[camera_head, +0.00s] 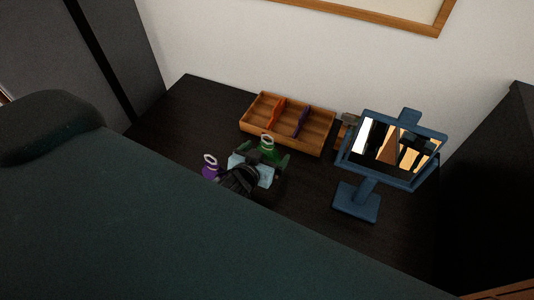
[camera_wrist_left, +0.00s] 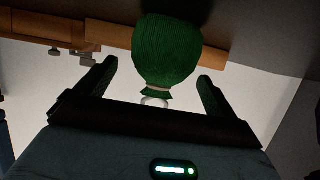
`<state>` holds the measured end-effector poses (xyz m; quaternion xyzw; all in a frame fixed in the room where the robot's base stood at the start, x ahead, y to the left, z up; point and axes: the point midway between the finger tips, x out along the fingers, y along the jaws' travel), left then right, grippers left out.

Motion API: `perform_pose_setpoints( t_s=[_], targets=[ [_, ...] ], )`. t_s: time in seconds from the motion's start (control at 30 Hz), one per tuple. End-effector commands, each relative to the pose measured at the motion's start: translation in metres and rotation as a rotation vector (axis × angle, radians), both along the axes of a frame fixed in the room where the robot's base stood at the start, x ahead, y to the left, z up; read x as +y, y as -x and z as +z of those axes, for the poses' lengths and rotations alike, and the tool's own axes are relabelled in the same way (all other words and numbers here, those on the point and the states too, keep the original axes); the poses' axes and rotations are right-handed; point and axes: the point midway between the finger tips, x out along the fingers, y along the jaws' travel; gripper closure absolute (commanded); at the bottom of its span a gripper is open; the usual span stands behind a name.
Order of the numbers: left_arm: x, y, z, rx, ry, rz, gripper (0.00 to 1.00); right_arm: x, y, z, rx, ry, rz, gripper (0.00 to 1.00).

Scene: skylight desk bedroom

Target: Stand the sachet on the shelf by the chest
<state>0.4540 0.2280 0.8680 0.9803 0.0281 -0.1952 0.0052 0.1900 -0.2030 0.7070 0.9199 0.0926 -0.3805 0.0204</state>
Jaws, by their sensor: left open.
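A green sachet (camera_head: 268,153) with a pale ring at its neck is on the dark top in front of the wooden tray. My left gripper (camera_head: 262,160) is open, with its fingers on either side of this sachet. In the left wrist view the green sachet (camera_wrist_left: 165,52) is between the spread fingers of the left gripper (camera_wrist_left: 157,72), with visible gaps on both sides. A purple sachet (camera_head: 211,170) with a pale ring stands left of the gripper. I cannot tell which sachet the task means. My right gripper is not in view.
A wooden tray (camera_head: 318,150) with orange and purple dividers lies behind the sachets. A blue mirror stand (camera_head: 357,202) is to the right, with a small object (camera_head: 349,119) beside it. A wall rises behind. The dark top (camera_head: 195,105) is clear left of the tray.

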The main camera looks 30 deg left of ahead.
Motion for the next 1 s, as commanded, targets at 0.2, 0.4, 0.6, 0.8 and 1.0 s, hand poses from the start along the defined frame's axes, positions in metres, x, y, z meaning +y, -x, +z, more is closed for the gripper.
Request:
perform_pose_setpoints(
  t_s=[0.2, 0.4, 0.6, 0.8, 1.0],
  targets=[
    [0.003, -0.026, -0.009, -0.003, -0.001, 0.0, 0.06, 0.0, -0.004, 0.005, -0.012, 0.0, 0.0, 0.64],
    [0.004, -0.036, -0.015, -0.002, 0.0, 0.0, 0.06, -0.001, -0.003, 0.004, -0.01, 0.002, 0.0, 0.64],
    [0.004, -0.036, -0.015, -0.002, 0.001, 0.0, 0.06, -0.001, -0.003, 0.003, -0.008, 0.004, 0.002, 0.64],
    [0.004, -0.036, -0.015, -0.001, 0.0, 0.0, 0.3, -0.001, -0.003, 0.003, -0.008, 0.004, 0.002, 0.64],
    [0.004, -0.036, -0.015, -0.002, 0.001, 0.0, 0.56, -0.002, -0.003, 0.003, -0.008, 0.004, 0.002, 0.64]
  ],
)
